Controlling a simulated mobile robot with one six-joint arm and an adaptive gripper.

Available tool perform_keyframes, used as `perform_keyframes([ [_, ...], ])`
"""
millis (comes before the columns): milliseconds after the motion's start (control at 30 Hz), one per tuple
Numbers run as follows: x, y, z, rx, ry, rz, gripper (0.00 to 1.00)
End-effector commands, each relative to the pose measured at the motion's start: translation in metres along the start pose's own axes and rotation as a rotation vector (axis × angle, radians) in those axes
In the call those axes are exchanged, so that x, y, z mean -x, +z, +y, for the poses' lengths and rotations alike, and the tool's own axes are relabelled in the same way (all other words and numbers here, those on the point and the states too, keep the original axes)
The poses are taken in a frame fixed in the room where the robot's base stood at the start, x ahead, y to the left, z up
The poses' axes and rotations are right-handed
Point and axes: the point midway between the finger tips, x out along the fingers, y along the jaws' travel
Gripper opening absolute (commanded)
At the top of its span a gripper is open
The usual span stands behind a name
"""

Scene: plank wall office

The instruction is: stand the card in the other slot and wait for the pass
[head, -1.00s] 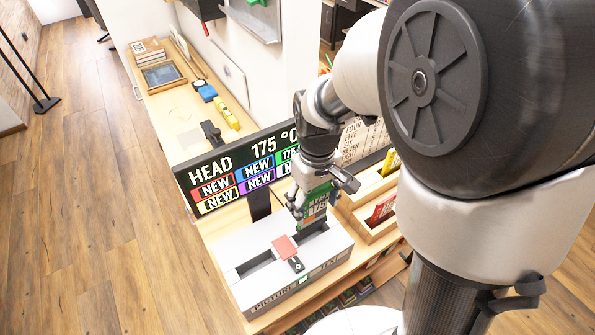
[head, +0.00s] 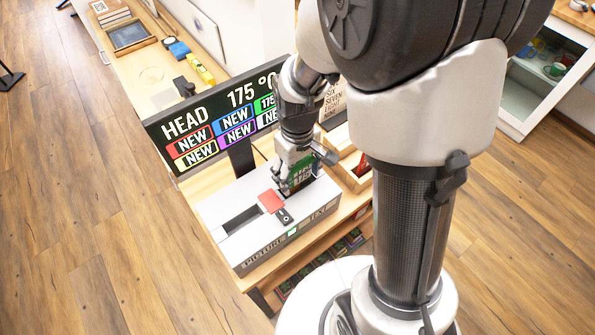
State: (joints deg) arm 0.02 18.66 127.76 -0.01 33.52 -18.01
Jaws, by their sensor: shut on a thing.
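My gripper (head: 289,187) is shut on a green card (head: 302,172) with pale print. The card is upright at the right slot of the grey two-slot box (head: 262,251). The fingers and the card cover most of that slot, so I cannot tell how deep the card sits. The left slot (head: 241,220) looks dark and empty. A red piece (head: 271,202) with a black lever end (head: 285,216) lies between the slots. The box front carries the words PICTURE and TEXT and a small lit green mark.
A black display (head: 215,120) reading HEAD 175 °C with several NEW tiles stands behind the box. A wooden tray (head: 356,172) is close on the right of my gripper. A long bench (head: 150,75) runs back left.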

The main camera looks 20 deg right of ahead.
Motion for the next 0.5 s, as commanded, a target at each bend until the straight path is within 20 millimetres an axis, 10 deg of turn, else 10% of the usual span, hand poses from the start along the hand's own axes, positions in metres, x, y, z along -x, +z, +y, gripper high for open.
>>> perform_keyframes([
  [33,-0.0029,0.0001,0.0000,0.000,0.000,-0.001,0.18],
  [67,-0.0032,0.0002,-0.0001,0.000,0.000,-0.001,0.65],
  [500,-0.0022,0.0002,-0.0001,0.000,0.000,-0.001,0.85],
])
